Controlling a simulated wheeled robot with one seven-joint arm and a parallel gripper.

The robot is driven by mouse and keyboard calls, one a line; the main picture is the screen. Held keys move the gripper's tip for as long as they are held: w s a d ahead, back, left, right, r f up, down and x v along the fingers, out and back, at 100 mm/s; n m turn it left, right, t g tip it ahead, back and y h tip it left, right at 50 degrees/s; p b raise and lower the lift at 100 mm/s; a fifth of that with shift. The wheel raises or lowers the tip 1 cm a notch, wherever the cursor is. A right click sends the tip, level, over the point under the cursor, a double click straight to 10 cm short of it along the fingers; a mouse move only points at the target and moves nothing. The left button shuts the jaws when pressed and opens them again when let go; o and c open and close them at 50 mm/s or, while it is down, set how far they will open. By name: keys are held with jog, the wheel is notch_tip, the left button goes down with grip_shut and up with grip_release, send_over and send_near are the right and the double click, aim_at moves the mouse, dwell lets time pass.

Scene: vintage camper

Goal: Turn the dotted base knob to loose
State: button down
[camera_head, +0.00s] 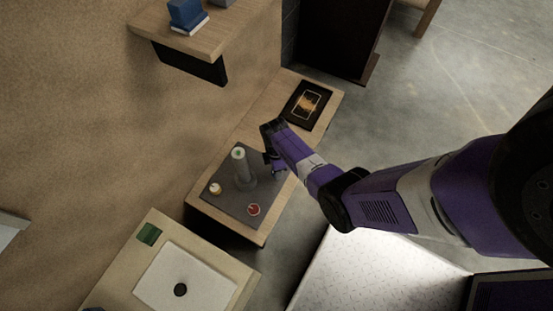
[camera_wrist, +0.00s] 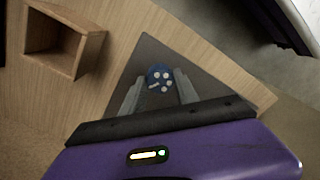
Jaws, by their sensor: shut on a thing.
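The dotted base knob (camera_wrist: 160,76) is blue with several pale dots and a short pale mark, seen from above in the wrist view. My gripper (camera_wrist: 158,82) has one finger on each side of it and is shut on it. In the head view my gripper (camera_head: 274,164) reaches down at the right edge of a dark grey base plate (camera_head: 233,204) and mostly hides the knob. A grey-green upright post (camera_head: 240,165) stands on the plate left of my gripper. I cannot tell the knob's setting from its marks.
A red-topped knob (camera_head: 254,209) and a white-and-orange knob (camera_head: 215,188) sit on the plate's near part. A black book-like item (camera_head: 306,105) lies farther along the wooden bench. A sink counter (camera_head: 228,286) is close in front. An open wooden box (camera_wrist: 62,40) shows in the wrist view.

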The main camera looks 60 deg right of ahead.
jog(key=n, duration=0.6)
jog(key=shift+n+p, duration=0.35)
jog(key=shift+n, duration=0.05)
dwell(0.4)
jog(key=c, duration=0.9)
grip_release()
jog(key=shift+w+r+p, duration=0.2)
jog(key=shift+r+p, duration=1.4)
jog(key=shift+r, duration=2.3)
